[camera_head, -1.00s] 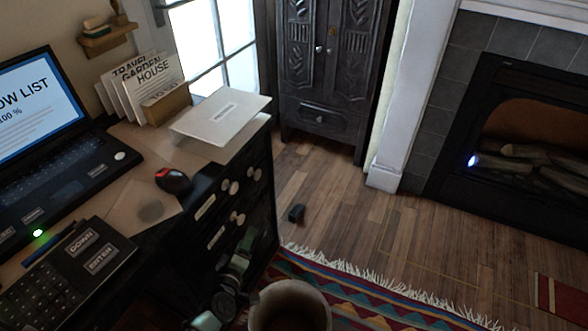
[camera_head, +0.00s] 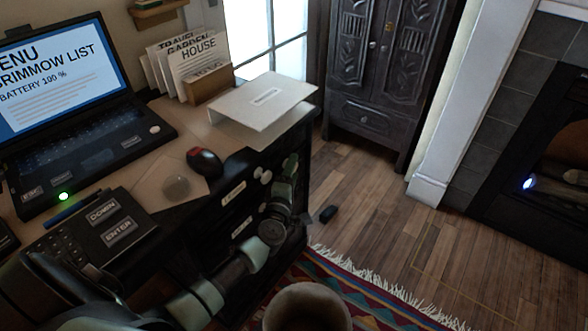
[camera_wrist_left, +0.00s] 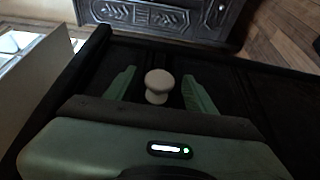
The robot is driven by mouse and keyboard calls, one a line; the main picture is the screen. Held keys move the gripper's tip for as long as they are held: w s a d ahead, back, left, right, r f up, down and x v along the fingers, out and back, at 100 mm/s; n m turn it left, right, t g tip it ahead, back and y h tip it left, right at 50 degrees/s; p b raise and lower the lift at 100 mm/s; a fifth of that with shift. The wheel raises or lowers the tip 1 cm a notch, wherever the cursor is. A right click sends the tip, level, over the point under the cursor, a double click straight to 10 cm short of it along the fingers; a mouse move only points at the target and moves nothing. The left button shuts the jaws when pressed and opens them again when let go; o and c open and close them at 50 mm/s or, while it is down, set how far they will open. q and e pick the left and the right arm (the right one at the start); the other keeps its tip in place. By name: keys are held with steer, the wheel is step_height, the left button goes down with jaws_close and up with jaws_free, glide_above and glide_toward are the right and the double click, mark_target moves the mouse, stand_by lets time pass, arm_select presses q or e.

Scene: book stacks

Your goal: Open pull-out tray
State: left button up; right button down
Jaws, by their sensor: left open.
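The dark desk drawer unit has a top front with a pale label (camera_head: 233,192) and round white knobs (camera_head: 265,176). I cannot tell which front belongs to the pull-out tray. My left arm reaches in from the lower left, and my left gripper (camera_head: 287,180) is at the upper knobs, partly hiding the fronts. In the left wrist view, my left gripper (camera_wrist_left: 160,87) is open, its two green fingers on either side of a white knob (camera_wrist_left: 157,80), with gaps showing on both sides. My right gripper is not in view.
A laptop (camera_head: 80,130), mouse (camera_head: 204,161), keypad (camera_head: 105,225) and white box (camera_head: 262,105) sit on the desk. A round beige container (camera_head: 307,308) stands at the bottom.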

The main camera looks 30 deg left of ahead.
arm_select(q)
steer(key=shift+w+a, duration=0.2)
steer(key=shift+w, duration=0.5)
jaws_close()
steer(key=shift+f, duration=0.1)
stand_by(0.9)
